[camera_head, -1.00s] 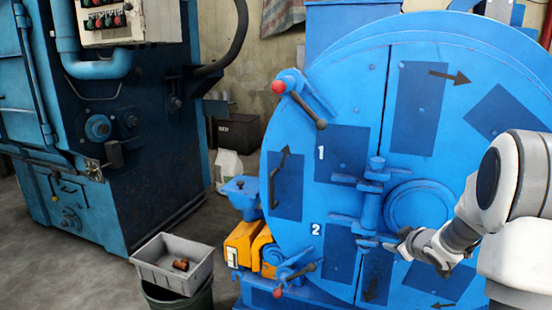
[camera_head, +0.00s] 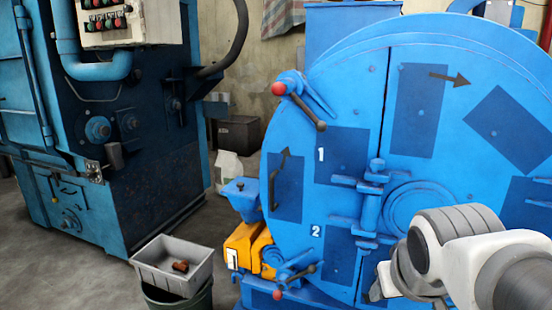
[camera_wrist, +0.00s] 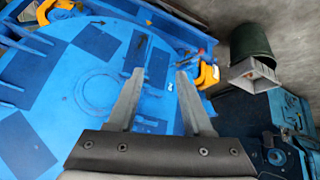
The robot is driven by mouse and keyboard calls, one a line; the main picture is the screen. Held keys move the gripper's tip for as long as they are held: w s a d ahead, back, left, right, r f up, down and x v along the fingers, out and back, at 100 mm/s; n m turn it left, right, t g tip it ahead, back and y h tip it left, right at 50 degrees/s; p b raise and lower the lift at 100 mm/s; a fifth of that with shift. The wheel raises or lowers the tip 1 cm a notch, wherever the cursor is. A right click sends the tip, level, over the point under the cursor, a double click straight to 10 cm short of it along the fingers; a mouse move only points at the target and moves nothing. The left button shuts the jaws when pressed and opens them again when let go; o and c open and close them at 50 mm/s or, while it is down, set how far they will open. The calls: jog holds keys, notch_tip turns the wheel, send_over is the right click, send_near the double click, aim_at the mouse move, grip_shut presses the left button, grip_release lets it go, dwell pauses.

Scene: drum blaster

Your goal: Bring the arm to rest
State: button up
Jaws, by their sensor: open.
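My gripper shows in the wrist view (camera_wrist: 158,98) with its two fingers apart and nothing between them. Behind the fingers in that view is the blue round drum door (camera_wrist: 95,85). In the head view my arm is at the lower right, in front of the blue drum door (camera_head: 345,155); the fingers cannot be made out there. The door has a lever with a red knob (camera_head: 278,88) at its upper left and another red-knobbed lever (camera_head: 278,294) at its lower left.
A grey bin (camera_head: 172,265) holding a small brown-orange part (camera_head: 181,266) sits on a dark green barrel (camera_head: 180,297). A dark blue machine (camera_head: 150,140) stands at the left. Orange blocks (camera_head: 245,246) are beside the door's lower left. Grey floor (camera_head: 75,275) is open at the lower left.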

jog(key=s+a+g+y+p, duration=0.1)
jog(key=s+a+y+p, duration=0.1)
jog(key=s+a, duration=0.35)
notch_tip(320, 180, up, 25)
jog(key=s+d+p, duration=0.1)
jog(key=p, duration=2.3)
jog(key=shift+d, duration=0.3)
jog(key=shift+r, duration=0.1)
